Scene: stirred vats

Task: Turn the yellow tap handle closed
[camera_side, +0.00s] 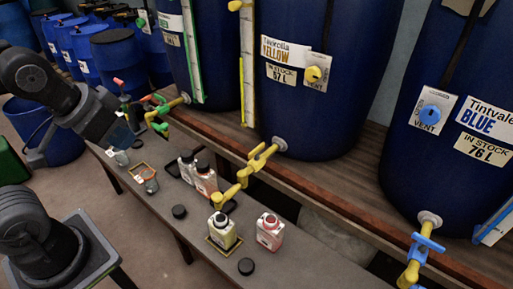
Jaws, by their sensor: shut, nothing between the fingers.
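The yellow tap (243,178) comes out of the base of the vat labelled Tavorolla YELLOW (305,110). Its yellow handle (262,156) sits on top of the pipe and looks roughly in line with it. The spout bends down over an open-necked bottle with pale yellow contents (222,232) on the bench. My gripper (136,122) is at the left, close to the green-handled tap and well away from the yellow handle. It is shut and empty; its fingertips are small and dark in this view.
The green-handled tap (160,112) is beside my gripper. A blue tap handle (427,243) is at the lower right. A bottle with reddish contents (269,232), other bottles and loose black caps (246,266) stand on the narrow bench (300,270). A wooden ledge (335,205) runs below the vats.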

